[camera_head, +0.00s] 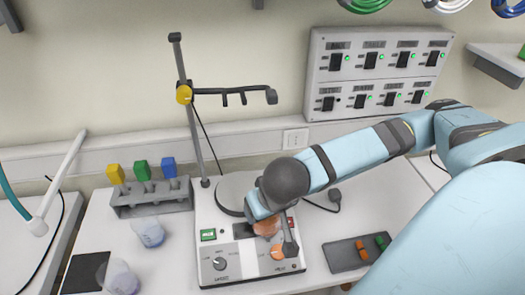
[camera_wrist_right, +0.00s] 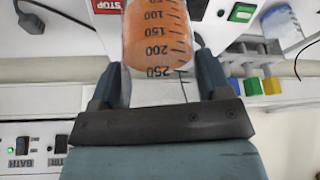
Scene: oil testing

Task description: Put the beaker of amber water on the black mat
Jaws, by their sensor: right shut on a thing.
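The beaker of amber water (camera_head: 267,226) shows in the head view above the front of the grey-white hotplate device, partly hidden by my right gripper (camera_head: 270,212). In the right wrist view the beaker (camera_wrist_right: 157,35) appears upside down, with orange liquid and black volume marks. The fingers of my right gripper (camera_wrist_right: 160,88) are at its two sides, shut on it. I cannot tell whether its base touches the device. The black mat (camera_head: 82,274) lies on the table at the front left. My left gripper is not in view.
A clear beaker (camera_head: 121,278) stands at the mat's right edge, and another (camera_head: 149,233) is behind it. A grey rack (camera_head: 152,201) holds yellow, green and blue-topped items. The hotplate device (camera_head: 222,240) has a stand with a clamp arm (camera_head: 230,91). A dark tray (camera_head: 345,258) lies at right.

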